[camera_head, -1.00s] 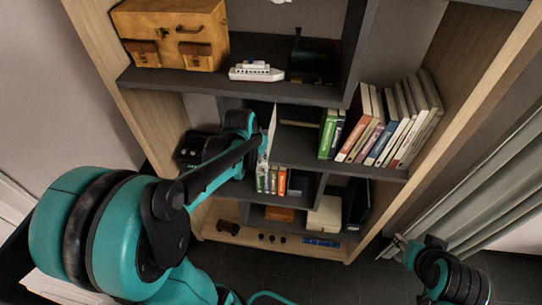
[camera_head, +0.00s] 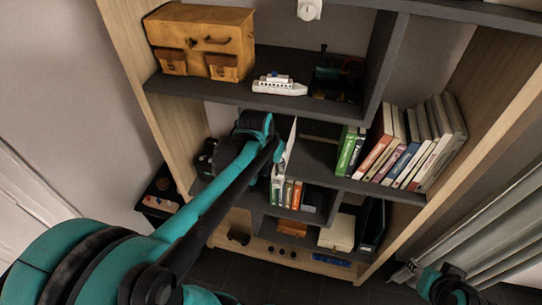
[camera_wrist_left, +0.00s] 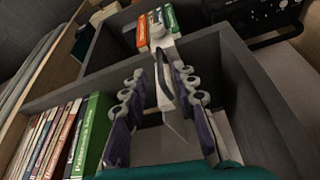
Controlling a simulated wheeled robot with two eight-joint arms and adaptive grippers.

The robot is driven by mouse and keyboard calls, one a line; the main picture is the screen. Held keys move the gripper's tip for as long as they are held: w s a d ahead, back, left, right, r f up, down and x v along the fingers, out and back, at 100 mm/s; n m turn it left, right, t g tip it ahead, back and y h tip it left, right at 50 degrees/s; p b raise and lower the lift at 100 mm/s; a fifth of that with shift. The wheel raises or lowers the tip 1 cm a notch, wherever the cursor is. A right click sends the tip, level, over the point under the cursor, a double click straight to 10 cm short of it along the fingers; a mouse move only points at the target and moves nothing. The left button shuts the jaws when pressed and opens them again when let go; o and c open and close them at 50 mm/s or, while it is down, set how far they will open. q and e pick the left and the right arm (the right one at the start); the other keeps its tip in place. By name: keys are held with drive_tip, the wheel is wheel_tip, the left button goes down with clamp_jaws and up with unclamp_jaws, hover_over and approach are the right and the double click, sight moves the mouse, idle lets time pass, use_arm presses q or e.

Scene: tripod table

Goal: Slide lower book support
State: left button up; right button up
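In the left wrist view the pale support (camera_wrist_left: 172,112) runs between my fingers, toward the orange and green lower books (camera_wrist_left: 146,32). My left gripper (camera_wrist_left: 160,78) is open, with its two fingers apart on either side of the plate. I cannot tell if a finger touches it. In the head view my left gripper (camera_head: 277,150) is partly hidden at the plate. My right gripper (camera_head: 412,268) is small, by the curtain.
More leaning books (camera_head: 405,150) stand on the middle shelf to the right, ending in a green book (camera_wrist_left: 92,135). A wooden case (camera_head: 203,40) and a white toy ship (camera_head: 279,85) sit on the shelf above. Dark shelf walls (camera_wrist_left: 262,95) closely surround my left gripper.

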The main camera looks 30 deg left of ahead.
use_arm(q)
drive_tip(key=v, duration=0.7)
idle(0.3)
drive_tip(key=s+d+f+t+b, duration=0.1)
drive_tip(key=s+d+f+b, duration=0.3)
drive_tip(key=f, duration=0.3)
drive_tip(key=s+d+f+m+t+b, duration=0.1)
drive_tip(key=s+d+f+b, duration=0.3)
drive_tip(key=d+f+b, duration=0.1)
drive_tip(key=shift+s+d+f+t, duration=0.3)
drive_tip(key=shift+d+f, duration=0.45)
drive_tip(key=shift+f, duration=0.2)
